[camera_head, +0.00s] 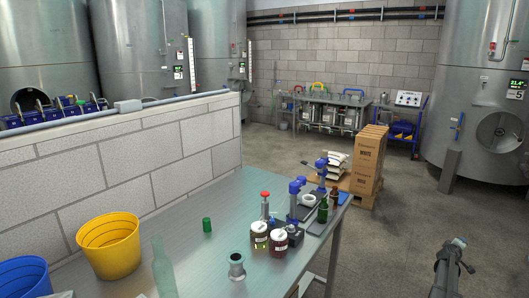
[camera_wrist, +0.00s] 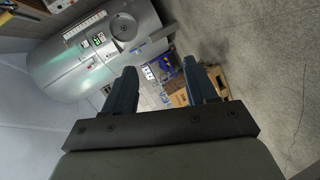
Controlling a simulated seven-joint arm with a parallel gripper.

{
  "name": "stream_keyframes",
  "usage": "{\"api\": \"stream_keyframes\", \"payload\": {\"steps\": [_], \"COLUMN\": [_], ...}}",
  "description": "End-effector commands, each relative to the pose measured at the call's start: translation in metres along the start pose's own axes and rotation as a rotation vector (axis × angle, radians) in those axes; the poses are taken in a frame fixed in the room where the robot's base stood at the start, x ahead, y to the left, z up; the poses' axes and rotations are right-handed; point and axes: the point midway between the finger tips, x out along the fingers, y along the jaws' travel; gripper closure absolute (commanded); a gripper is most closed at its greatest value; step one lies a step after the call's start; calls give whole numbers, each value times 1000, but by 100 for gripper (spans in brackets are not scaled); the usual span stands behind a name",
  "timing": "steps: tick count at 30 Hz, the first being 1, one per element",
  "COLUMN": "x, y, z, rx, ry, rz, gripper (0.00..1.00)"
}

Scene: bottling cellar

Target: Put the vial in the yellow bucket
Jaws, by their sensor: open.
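The yellow bucket (camera_head: 110,245) stands upright on the left of the metal workbench (camera_head: 190,255), its open top showing. No object is clearly recognisable as the vial. In the head view, my arm's end is at the lower right, away from the bench and bucket.
A blue bucket (camera_head: 25,278) stands at the left edge. Bare bench lies around the green cylinder.

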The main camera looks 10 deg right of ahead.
Motion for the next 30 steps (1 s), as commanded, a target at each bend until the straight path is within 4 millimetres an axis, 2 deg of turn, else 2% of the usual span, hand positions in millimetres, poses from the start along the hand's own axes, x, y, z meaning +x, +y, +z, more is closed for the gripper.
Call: {"api": "stream_keyframes", "payload": {"steps": [1,3,6,9,13,17,23,30], "x": [0,-2,-9,-24,-49,-82,-153,-254], "y": [-9,-24,-51,-87,-137,-191,-285,-388], "z": [24,49,78,90,86,69,37,13], "rx": [-20,-45,-71,-77,-59,-27,31,78], "ry": [-30,-70,-122,-160,-193,-217,-257,-326], "rz": [-8,-22,-51,-92,-154,-227,-365,-544], "gripper": [43,43,43,43,43,43,43,43]}}
